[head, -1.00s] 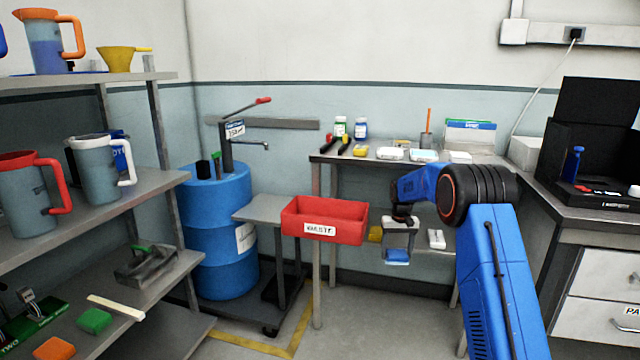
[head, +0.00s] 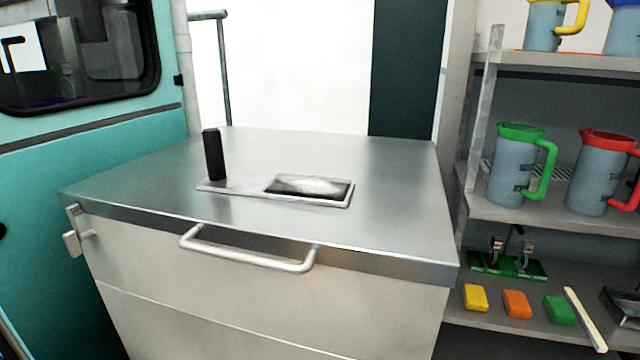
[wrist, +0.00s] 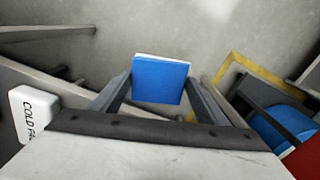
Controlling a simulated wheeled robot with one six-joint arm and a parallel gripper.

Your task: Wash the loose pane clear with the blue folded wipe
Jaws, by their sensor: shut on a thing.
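The pane (head: 310,187) lies flat in the head view, dark with a cloudy white smear over much of it. It rests at the right end of a thin metal plate (head: 235,190) on the steel worktop. My gripper (wrist: 160,82) shows only in the wrist view, shut on the blue folded wipe (wrist: 162,72). The wipe is a flat blue square with a pale far edge, held between both fingers. The wrist view shows grey floor beyond it, and no pane.
A black upright block (head: 213,155) stands at the plate's left end. The steel worktop (head: 380,220) is otherwise clear, with a bar handle (head: 250,252) on its front. Shelves with jugs (head: 520,165) stand right. A white "COLD" labelled item (wrist: 32,115) is near my gripper.

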